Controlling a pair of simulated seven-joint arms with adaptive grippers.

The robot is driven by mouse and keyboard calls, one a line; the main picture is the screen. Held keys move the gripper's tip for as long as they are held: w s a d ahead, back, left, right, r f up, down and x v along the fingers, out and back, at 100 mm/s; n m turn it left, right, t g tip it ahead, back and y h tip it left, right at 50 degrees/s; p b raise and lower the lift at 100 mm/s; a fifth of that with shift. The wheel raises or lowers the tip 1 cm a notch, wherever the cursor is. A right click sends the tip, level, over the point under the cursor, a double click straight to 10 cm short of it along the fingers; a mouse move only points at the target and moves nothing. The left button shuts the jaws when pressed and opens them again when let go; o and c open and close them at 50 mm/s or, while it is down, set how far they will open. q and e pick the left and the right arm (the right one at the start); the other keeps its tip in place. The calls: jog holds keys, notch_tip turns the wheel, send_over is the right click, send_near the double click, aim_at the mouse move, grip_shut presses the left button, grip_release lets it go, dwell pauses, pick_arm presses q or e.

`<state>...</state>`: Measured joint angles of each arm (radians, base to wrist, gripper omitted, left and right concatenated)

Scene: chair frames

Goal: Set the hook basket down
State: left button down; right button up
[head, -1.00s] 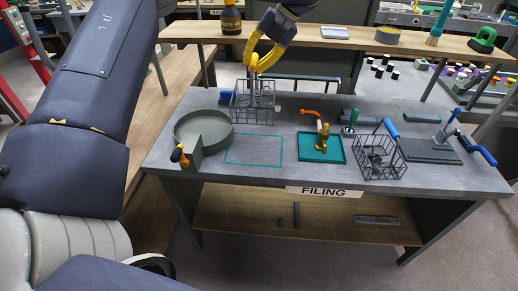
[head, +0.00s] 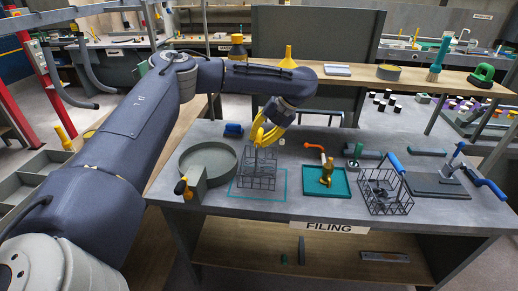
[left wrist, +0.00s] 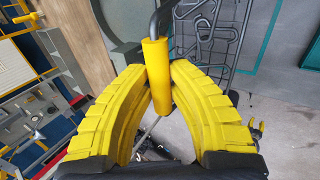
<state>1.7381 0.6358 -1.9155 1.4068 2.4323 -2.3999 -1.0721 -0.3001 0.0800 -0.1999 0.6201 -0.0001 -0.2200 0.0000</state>
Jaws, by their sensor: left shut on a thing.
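The hook basket (head: 257,177) is a dark wire basket with a yellow handle grip (left wrist: 157,76). My left gripper (head: 262,140) is shut on this grip from above; the left wrist view shows both yellow fingers (left wrist: 158,95) pressed against it. In the head view the basket appears upright over the teal outlined rectangle (head: 238,197) on the grey table, right of the round grey tray. I cannot tell whether its bottom touches the table. In the left wrist view part of the wire mesh (left wrist: 228,30) shows behind the fingers. My right gripper is not in view.
The round grey tray (head: 190,165) stands close on the left. A teal tray (head: 312,188) with a brass-coloured piece lies to the right, then a second wire basket (head: 395,205) with a blue handle. A wooden shelf (head: 350,85) runs along the back.

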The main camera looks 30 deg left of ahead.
pick_arm(q)
send_over(259, 161)
jog(key=shift+w+f, duration=0.1)
jog(key=shift+f, duration=2.2)
jog(key=c, duration=1.4)
grip_release()
jog(key=shift+o, duration=0.2)
